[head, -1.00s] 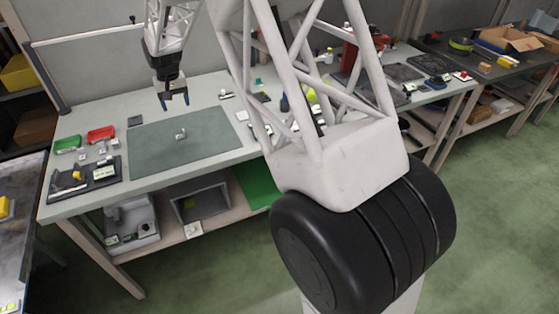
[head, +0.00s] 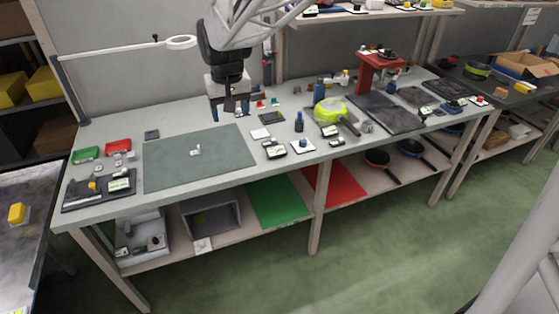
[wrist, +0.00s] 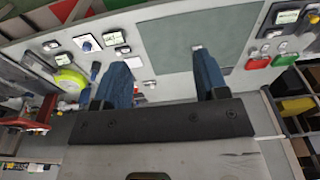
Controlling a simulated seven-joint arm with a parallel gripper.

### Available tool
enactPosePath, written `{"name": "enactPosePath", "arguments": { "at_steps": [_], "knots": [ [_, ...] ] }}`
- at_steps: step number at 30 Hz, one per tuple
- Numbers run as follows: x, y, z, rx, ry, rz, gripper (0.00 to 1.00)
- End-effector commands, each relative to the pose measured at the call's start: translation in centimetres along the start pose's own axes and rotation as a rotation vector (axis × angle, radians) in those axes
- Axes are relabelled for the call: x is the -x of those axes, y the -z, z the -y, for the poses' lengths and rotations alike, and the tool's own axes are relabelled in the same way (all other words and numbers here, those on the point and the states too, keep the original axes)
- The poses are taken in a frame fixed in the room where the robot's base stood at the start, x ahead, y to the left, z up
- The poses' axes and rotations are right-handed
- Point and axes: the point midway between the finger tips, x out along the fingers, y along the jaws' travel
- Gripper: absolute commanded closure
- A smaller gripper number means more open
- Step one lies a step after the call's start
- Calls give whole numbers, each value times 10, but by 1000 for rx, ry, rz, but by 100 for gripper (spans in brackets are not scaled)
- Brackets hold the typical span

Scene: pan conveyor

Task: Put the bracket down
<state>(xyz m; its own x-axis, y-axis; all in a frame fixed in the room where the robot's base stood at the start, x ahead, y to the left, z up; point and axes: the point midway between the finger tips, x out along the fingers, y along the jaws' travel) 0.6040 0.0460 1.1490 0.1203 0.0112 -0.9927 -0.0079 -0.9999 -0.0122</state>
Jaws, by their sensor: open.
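A small light-grey bracket (head: 195,151) rests on the green-grey mat (head: 170,173) on the workbench. My gripper (head: 229,112) is in the air above the bench, to the right of the bracket and near the mat's back right corner. Its two blue fingers are apart with nothing between them. In the wrist view my gripper (wrist: 163,75) is also open and empty. A small pale piece, likely the bracket (wrist: 197,47), shows on the mat (wrist: 172,43) beside one fingertip there, apart from it as far as I can tell.
Green (head: 86,155) and red (head: 118,146) trays and a dark labelled board (head: 100,190) are left of the mat. A lime-green pan (head: 330,110), small parts and a red stand (head: 378,72) are to the right.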

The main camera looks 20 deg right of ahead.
Motion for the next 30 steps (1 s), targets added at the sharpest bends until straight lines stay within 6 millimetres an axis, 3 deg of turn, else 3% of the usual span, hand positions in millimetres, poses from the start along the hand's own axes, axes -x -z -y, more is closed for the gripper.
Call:
{"name": "enactPosePath", "arguments": {
  "at_steps": [3,14,24,30],
  "knots": [
    [14,-34,-9,-2,-1,-16,33],
    [34,-131,-30,-5,-7,-53,33],
    [35,-223,-45,-9,-13,-88,33],
    [30,-266,-50,-9,-18,-105,33]
  ]
}}
